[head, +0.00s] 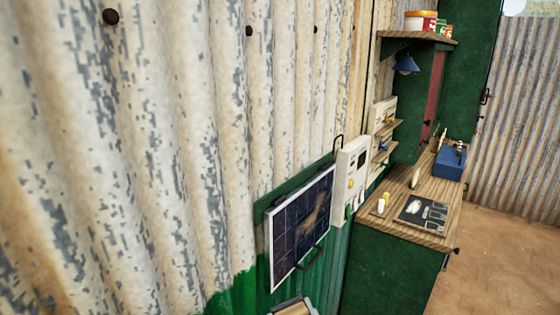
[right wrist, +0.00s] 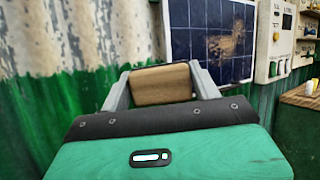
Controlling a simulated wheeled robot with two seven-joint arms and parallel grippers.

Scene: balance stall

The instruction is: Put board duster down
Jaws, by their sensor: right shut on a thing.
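The board duster shows as a wooden block (right wrist: 160,86) in the right wrist view, between the two grey fingers of my right gripper (right wrist: 161,70). The gripper is shut on it and holds it in front of the wall. In the head view the duster (head: 293,310) and my right gripper (head: 291,306) show only partly at the bottom edge, below the dark panel. The underside of the duster is hidden. My left gripper is not in view.
A dark gridded panel (head: 284,240) with a brown smear hangs on the corrugated wall (head: 150,150). A white control box (head: 350,172) is beside it. To the right, a wooden counter (head: 434,190) holds a dark board (head: 424,212), small white items and a blue box (head: 449,163).

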